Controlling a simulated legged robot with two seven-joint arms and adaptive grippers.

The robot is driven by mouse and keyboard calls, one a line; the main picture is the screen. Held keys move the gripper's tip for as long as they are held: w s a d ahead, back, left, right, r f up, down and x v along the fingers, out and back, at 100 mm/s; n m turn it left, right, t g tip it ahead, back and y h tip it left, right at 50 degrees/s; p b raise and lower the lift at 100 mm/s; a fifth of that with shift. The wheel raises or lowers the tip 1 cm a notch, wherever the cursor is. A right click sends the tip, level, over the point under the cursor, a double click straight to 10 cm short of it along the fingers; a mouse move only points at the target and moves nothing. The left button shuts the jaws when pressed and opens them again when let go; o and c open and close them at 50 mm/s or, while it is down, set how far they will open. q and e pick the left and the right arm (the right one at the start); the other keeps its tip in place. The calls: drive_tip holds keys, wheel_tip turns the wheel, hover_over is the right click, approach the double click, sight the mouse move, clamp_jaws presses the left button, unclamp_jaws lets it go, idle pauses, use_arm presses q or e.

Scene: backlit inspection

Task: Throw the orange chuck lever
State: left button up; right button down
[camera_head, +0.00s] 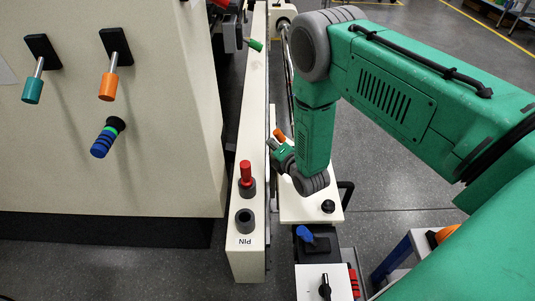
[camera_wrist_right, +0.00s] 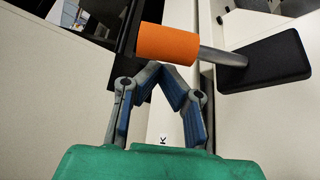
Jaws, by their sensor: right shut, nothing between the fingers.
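An orange lever handle (camera_wrist_right: 168,43) on a grey rod, with a black base plate (camera_wrist_right: 265,62), shows in the right wrist view. It lies just beyond the tips of my right gripper (camera_wrist_right: 163,72), which is shut and empty. Whether the tips touch the handle I cannot tell. In the head view a small orange handle (camera_head: 279,134) shows beside my right gripper (camera_head: 271,144), partly hidden by my arm. Another orange lever (camera_head: 108,86) hangs from the pale panel at the left, far from the gripper. My left gripper is not in view.
A narrow pale beam (camera_head: 247,262) carries a red peg (camera_head: 246,173) and an empty dark socket (camera_head: 245,221). A box with a black switch (camera_head: 325,288) stands at the bottom.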

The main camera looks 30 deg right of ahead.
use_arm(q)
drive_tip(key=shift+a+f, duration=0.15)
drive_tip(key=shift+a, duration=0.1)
use_arm(e)
drive_tip(key=shift+s+d+r, duration=0.15)
drive_tip(key=shift+r, duration=0.15)
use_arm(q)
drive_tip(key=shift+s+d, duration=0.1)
use_arm(e)
drive_tip(key=shift+d, duration=0.15)
